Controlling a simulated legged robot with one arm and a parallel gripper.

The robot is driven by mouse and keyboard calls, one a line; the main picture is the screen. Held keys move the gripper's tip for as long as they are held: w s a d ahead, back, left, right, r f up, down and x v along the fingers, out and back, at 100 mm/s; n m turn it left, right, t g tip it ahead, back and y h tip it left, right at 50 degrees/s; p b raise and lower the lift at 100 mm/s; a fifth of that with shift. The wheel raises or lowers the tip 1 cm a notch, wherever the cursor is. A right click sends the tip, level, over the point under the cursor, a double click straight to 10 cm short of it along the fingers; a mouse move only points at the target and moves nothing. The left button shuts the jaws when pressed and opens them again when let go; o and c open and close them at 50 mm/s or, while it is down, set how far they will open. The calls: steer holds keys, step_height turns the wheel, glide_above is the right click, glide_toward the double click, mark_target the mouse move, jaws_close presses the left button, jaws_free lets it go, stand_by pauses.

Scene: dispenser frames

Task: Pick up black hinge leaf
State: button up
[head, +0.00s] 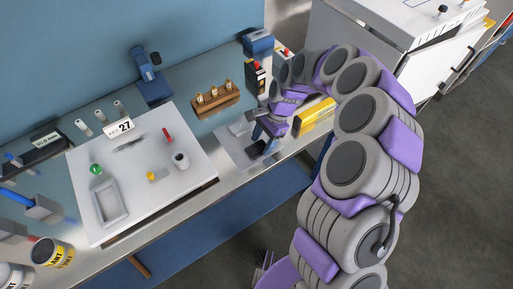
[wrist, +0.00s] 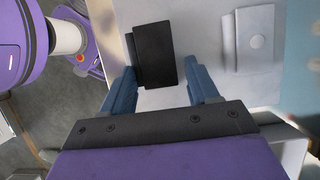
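The black hinge leaf (wrist: 154,55) is a dark rectangular plate on a pale surface in the wrist view. It also shows as a dark patch (head: 257,148) under my gripper in the head view. My gripper (wrist: 160,85) is open, with blue fingers spread wide. The fingertips lie to either side of the lower part of the black leaf in the picture. Whether they are level with it or above it, I cannot tell. In the head view, my gripper (head: 262,130) is over the small pale tray, and the arm partly hides it.
A yellow box (head: 314,117) stands close to my wrist on the right. A wooden block with several pegs (head: 215,101) and a white board (head: 110,210) are to the left.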

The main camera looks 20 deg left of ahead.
mark_target(261, 147)
steer(key=c, duration=0.8)
steer(key=shift+r, duration=0.55)
steer(key=v, duration=0.1)
steer(key=p+v, duration=0.1)
steer(key=v, duration=0.1)
steer(key=shift+s+d+p, duration=0.2)
steer(key=shift+s+p, duration=0.05)
steer(key=shift+p, duration=0.05)
steer(key=w+d+r+n+h, duration=0.1)
steer(key=w+d+r+n, duration=0.1)
steer(key=d, duration=0.6)
steer(key=w+d+r+n+h+p, duration=0.1)
steer(key=w+d+r+n, duration=0.2)
steer(key=d, duration=0.5)
steer(key=w+d+r+n+g+h+p, duration=0.1)
steer(key=w+d+r+n, duration=0.1)
steer(key=d, duration=0.6)
steer(key=shift+w+d+r+n, duration=0.15)
steer(key=shift+w+n, duration=0.15)
steer(key=shift+n, duration=0.3)
